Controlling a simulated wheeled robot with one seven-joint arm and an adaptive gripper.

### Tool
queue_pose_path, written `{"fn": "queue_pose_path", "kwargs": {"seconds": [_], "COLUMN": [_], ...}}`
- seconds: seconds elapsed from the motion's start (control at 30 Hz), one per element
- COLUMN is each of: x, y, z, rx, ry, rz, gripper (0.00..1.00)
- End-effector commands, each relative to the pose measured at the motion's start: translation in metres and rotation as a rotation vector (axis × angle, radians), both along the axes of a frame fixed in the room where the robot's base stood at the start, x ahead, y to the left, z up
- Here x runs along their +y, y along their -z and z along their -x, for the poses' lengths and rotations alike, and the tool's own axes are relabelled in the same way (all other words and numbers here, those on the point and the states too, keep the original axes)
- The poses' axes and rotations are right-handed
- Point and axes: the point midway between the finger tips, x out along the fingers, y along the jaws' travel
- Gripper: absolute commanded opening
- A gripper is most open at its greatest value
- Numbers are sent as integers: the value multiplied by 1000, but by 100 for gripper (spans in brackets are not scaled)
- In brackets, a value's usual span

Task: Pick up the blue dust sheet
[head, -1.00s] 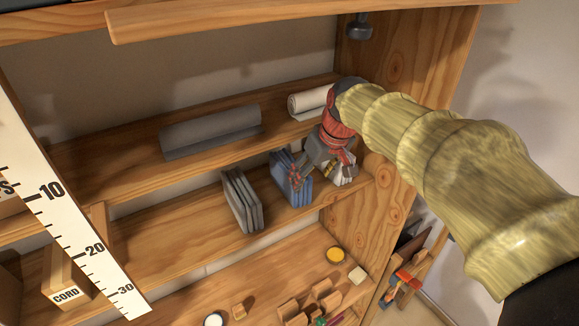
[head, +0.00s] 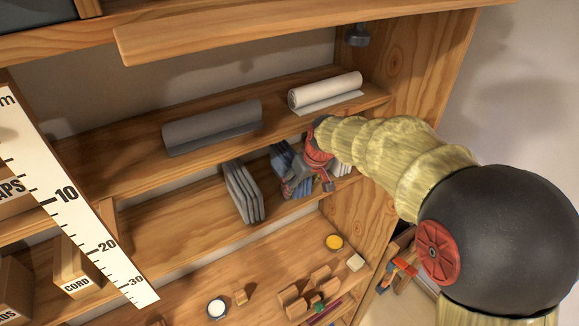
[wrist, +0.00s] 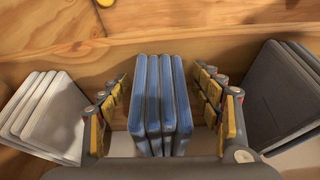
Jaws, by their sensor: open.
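The blue dust sheet (head: 281,158) stands upright on the middle shelf as several thin folded layers. It is partly hidden behind my gripper in the head view. In the wrist view the blue dust sheet (wrist: 160,110) is centred, edges towards the camera. My gripper (wrist: 162,92) is open, with one yellow-padded finger on each side of the blue layers. A gap shows between the layers and each finger, so the fingers look clear of them. In the head view my gripper (head: 297,186) is at the front of the blue sheet.
A grey folded stack (head: 242,192) stands left of the blue one; it is on the right in the wrist view (wrist: 284,98). A white stack (wrist: 45,115) is on the other side, near the side panel. Grey (head: 212,128) and white (head: 326,92) rolls lie on the shelf above.

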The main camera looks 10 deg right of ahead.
Motion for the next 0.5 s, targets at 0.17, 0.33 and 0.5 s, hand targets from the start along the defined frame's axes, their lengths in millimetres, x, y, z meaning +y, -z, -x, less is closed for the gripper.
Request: {"fn": "queue_pose_path", "kwargs": {"seconds": [0.17, 0.33, 0.5], "x": [0, 0, 0], "y": [2, 2, 2], "z": [-1, -1, -1], "rx": [-1, -1, -1], "ry": [0, 0, 0], "rz": [0, 0, 0], "gripper": [65, 61, 51]}}
